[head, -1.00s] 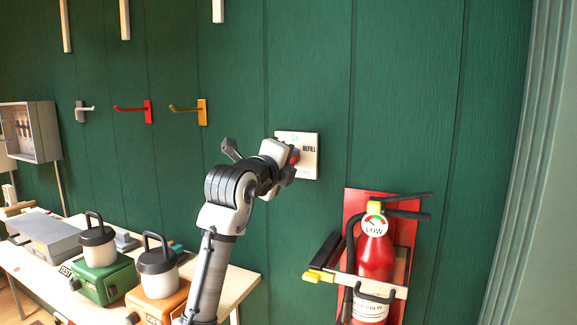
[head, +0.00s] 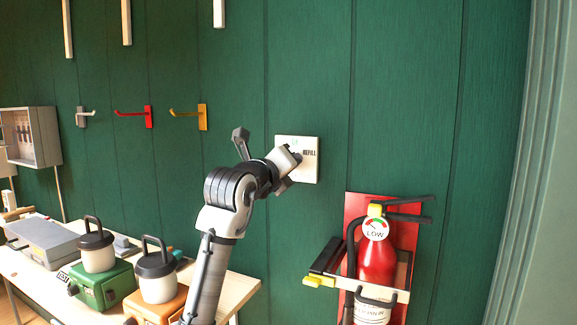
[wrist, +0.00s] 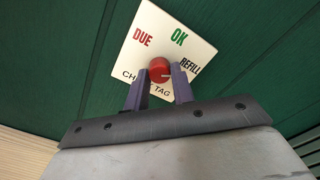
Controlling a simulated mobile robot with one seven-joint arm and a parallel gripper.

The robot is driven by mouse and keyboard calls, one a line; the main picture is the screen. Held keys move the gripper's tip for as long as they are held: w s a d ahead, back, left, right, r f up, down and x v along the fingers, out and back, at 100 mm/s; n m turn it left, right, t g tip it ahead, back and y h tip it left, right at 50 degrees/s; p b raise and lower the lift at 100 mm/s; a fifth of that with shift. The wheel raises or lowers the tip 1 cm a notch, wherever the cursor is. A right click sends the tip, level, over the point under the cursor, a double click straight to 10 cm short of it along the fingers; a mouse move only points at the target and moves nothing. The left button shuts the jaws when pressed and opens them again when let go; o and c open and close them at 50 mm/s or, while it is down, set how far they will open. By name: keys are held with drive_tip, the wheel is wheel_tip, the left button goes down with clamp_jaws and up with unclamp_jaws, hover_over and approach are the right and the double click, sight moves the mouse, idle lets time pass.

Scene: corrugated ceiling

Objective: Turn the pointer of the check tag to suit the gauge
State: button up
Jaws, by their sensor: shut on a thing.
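The check tag (head: 307,168) is a white square plate on the green wall. In the wrist view the check tag (wrist: 146,32) reads DUE, OK and REFILL around a red round pointer knob (wrist: 160,69). A pale mark on the knob points right, roughly towards REFILL. My gripper (wrist: 159,78) has its two fingers on either side of the knob, shut on it. In the head view my gripper (head: 293,161) hides the knob. The gauge (head: 375,228) on the red fire extinguisher (head: 376,262) is a white dial marked LOW, with red and green zones.
The extinguisher hangs on a red backboard (head: 355,210) with a bracket, below and right of the tag. A bench (head: 235,290) at lower left holds lidded canisters on coloured boxes. Hooks (head: 203,117) stick out of the wall at left.

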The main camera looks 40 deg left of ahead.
drive_tip(key=shift+f, duration=0.1)
drive_tip(key=o, duration=1)
drive_tip(key=shift+s, duration=0.1)
drive_tip(key=b+v, duration=0.2)
drive_tip(key=v, duration=1.1)
drive_tip(key=shift+s+b, duration=0.35)
